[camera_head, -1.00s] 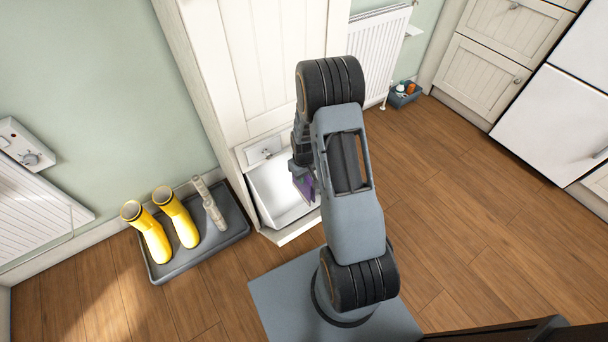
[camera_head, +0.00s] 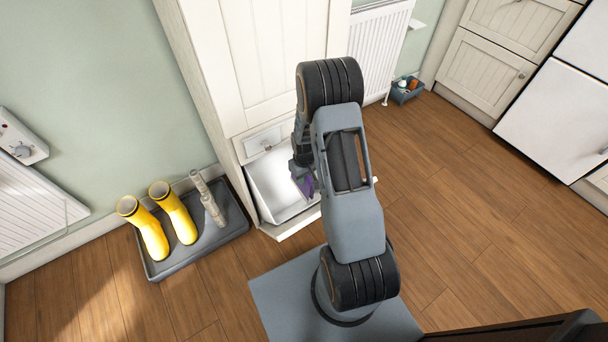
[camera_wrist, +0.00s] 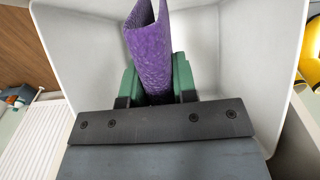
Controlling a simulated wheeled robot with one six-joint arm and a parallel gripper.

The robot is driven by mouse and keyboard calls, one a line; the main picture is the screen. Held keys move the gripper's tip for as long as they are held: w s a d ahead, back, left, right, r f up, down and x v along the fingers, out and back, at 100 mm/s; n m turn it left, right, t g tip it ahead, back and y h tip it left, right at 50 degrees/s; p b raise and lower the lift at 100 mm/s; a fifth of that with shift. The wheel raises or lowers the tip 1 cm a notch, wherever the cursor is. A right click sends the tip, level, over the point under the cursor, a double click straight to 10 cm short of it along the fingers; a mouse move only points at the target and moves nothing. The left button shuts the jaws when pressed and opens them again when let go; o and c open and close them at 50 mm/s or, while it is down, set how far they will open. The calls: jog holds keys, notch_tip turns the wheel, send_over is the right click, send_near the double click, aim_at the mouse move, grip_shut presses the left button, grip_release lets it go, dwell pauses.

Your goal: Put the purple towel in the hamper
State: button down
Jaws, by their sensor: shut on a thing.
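The purple towel (camera_wrist: 152,55) stands up between the green fingers of my gripper (camera_wrist: 155,85) in the wrist view, folded over at its top. My gripper is shut on it. In the head view a small part of the towel (camera_head: 308,185) shows beside my arm, which hides the rest. The hamper looks to be the white open tilt-out bin (camera_head: 272,190) at the foot of the tall cream cabinet. Its pale inner walls (camera_wrist: 80,50) surround the towel in the wrist view. I cannot tell whether the towel touches them.
A white radiator (camera_head: 375,50) and a small blue-grey caddy (camera_head: 405,92) are behind. Wooden floor on the right is clear.

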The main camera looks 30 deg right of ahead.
jog(key=shift+s+f, duration=0.25)
jog(key=shift+s, duration=0.2)
jog(key=c, duration=1.2)
grip_release()
jog(key=shift+c, duration=0.2)
jog(key=o, duration=0.4)
jog(key=shift+w+r, duration=0.1)
jog(key=shift+w, duration=0.1)
jog(key=shift+w+r, duration=0.1)
jog(key=shift+r, duration=0.1)
jog(key=shift+r+p, duration=3.05)
jog(key=shift+r, duration=0.85)
